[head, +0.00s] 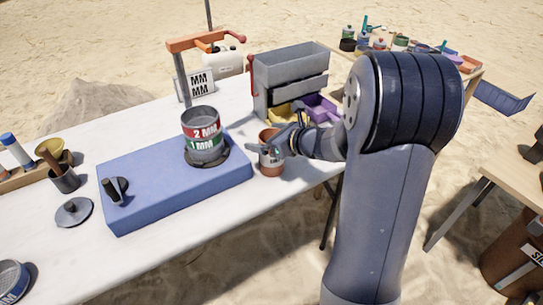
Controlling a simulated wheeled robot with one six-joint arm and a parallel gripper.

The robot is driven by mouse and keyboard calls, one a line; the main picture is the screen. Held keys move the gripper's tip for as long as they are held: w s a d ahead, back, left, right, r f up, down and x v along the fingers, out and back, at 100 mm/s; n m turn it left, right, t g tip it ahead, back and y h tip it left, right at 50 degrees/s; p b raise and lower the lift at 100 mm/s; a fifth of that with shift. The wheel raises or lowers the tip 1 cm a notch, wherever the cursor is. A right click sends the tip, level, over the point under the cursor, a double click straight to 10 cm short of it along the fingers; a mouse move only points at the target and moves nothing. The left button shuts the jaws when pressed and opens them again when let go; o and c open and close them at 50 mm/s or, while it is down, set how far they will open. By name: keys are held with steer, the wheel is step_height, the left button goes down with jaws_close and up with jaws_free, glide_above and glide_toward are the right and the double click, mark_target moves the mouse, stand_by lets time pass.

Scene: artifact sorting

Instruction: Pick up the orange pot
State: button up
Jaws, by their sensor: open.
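The orange pot (270,164) stands upright on the white table, just right of the blue box. It is a small terracotta-coloured vessel with a lighter patch on its side. My gripper (276,143) is at the pot's upper right side, with its jaws open. The gripper partly covers the pot's right side and rim. I cannot tell whether the fingers touch the pot.
The blue box (135,202) carries stacked sieves (203,146). A grey metal hopper (290,70) with yellow and purple trays stands behind the pot. The white table's (190,250) front edge is close to the pot. A second table with coloured items is at the back right.

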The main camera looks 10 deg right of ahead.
steer(key=c, duration=1.6)
steer(key=shift+r, duration=0.1)
step_height(320, 180, up, 10)
steer(key=p, duration=0.3)
